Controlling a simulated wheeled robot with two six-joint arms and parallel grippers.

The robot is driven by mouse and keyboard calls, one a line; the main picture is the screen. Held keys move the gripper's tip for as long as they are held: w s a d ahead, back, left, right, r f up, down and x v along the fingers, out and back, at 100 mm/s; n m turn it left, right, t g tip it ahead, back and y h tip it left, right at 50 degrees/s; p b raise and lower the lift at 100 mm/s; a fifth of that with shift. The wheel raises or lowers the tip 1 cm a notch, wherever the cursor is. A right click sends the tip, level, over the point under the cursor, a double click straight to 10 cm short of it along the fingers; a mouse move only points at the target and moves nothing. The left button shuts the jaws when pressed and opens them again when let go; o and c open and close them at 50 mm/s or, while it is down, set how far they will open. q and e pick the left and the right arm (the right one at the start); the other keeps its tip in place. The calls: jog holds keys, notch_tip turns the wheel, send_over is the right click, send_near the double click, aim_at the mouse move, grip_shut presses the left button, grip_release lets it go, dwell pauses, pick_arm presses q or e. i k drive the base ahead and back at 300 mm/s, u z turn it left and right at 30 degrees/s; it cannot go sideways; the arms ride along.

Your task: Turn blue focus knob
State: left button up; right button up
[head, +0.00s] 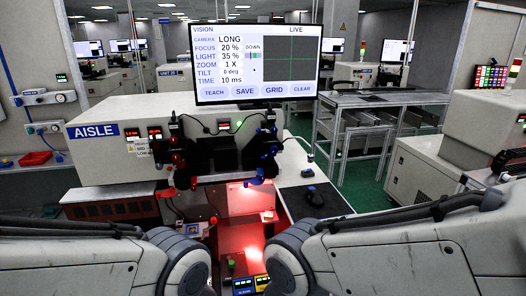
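Blue knobs and fittings (257,178) sit on a dark stage on the right side of the machine front, below the monitor. They are small, and I cannot tell which one is the focus knob. A matching dark stage with red knobs (179,158) is on the left side. The monitor (258,63) reads LIVE, focus 20 %, light 35 %, zoom 1 X, tilt 0 deg, with a green cross on a dark field. My two arms come in from the lower left and lower right. Their grippers do not show, and neither arm is seen touching a knob.
The white machine housing (105,118) labelled AISLE stands ahead. A red-lit work area lies below the stages, between my arms. A metal frame table (385,100) stands behind right.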

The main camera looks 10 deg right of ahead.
aim_at(274, 149)
jog(key=u, duration=2.4)
jog(key=k, duration=1)
jog(key=z, duration=1.7)
jog(key=i, duration=0.5)
jog(key=u, duration=0.05)
